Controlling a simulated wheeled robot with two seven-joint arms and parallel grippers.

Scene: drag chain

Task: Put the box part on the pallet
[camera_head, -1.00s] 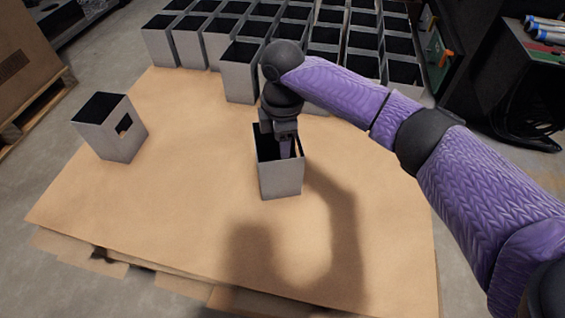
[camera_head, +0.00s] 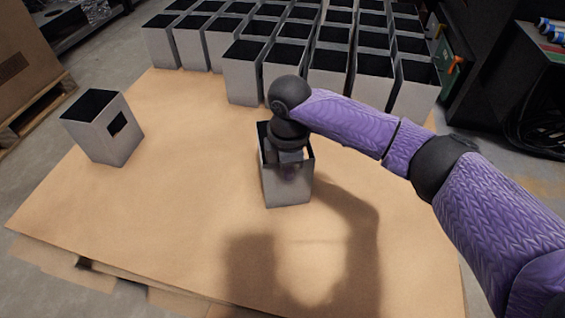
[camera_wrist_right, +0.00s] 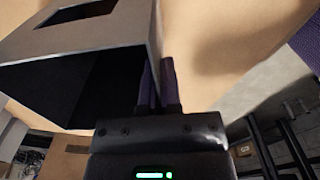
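The box part (camera_head: 287,190), a grey open-topped metal box, is upright at the middle of the cardboard-topped pallet (camera_head: 190,200). I cannot tell whether its bottom touches the cardboard. My right gripper (camera_head: 290,168) is above its open top, pointing down. In the right wrist view, the two fingers (camera_wrist_right: 158,88) are close together on either side of a wall of the box (camera_wrist_right: 100,45), one inside and one outside. The gripper looks shut on that wall. The box's cutout shows in that view. My left gripper is not in view.
A similar box with a square cutout (camera_head: 105,135) stands at the left of the pallet. Rows of matching boxes (camera_head: 243,82) fill the back edge. A large cardboard carton (camera_head: 25,55) stands at far left. The cardboard in front of the held box is clear.

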